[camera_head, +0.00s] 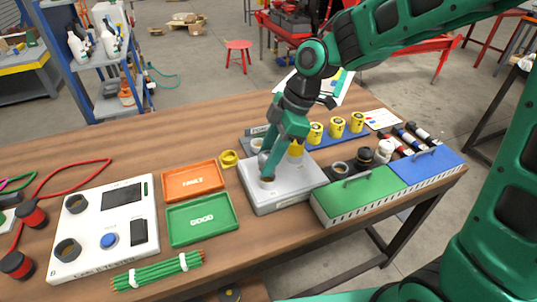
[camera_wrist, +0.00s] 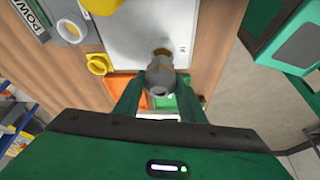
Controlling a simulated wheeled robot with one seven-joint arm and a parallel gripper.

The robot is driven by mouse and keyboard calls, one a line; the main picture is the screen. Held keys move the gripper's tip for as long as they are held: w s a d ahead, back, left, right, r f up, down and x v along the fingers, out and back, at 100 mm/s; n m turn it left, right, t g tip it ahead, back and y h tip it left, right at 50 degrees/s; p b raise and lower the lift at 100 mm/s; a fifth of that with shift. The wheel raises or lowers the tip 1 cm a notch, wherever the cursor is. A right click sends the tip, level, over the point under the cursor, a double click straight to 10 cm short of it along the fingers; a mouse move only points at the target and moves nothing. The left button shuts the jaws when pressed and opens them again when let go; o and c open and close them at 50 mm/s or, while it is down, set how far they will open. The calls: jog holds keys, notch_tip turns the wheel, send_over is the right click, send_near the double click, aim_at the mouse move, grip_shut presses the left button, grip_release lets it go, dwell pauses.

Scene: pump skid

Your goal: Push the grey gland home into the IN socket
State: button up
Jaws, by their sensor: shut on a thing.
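The grey gland (camera_wrist: 160,82) is held between the two fingers of my gripper (camera_wrist: 158,92) in the wrist view. The light grey box (camera_head: 285,194) stands on the bench under my gripper (camera_head: 266,176) in the head view. A brownish round socket (camera_wrist: 162,53) shows on the box's top near one edge, just beyond the gland in the wrist view. The gland partly covers this socket, and I cannot tell whether they touch or how deep the gland sits. No IN label is readable. A yellow part (camera_head: 296,148) stands at the back of the box.
Orange (camera_head: 194,180) and green (camera_head: 203,219) trays lie left of the box. A yellow ring (camera_head: 229,158) is near its back left corner. Green (camera_head: 358,195) and blue (camera_head: 424,167) cases stand close on the right. A white tester panel (camera_head: 103,228) is at far left.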

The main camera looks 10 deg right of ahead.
jog(key=shift+f, duration=1.65)
dwell(0.4)
jog(key=o, duration=1.2)
jog(key=v, duration=1)
jog(key=shift+w+d+r, duration=0.1)
jog(key=shift+d+r, duration=0.05)
jog(key=shift+r, duration=0.2)
